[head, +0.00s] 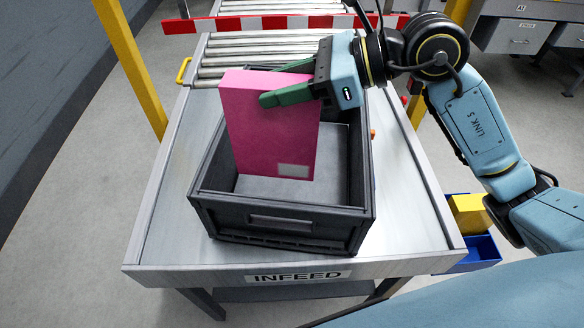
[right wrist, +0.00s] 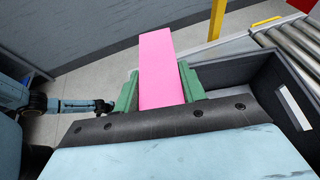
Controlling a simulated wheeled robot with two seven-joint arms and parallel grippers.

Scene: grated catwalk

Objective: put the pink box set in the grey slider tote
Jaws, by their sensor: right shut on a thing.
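The pink box set (head: 268,132) is an upright, slightly tilted pink block with a pale label low on its front. My right gripper (head: 288,82) is shut on its upper part, with green fingers on either side. In the right wrist view the pink box set (right wrist: 162,70) stands between the fingers of the right gripper (right wrist: 158,90). The grey slider tote (head: 282,222) is an open dark grey crate on the infeed table. The box's lower part is inside the tote's opening; I cannot tell whether it touches the floor. My left gripper is not in the head view.
The infeed table (head: 160,215) has bare metal around the tote. Rollers (head: 262,48) and a red-and-white bar (head: 290,22) lie behind it. Yellow posts (head: 132,65) stand near the table. A blue bin (head: 478,250) with a yellow item sits at the right.

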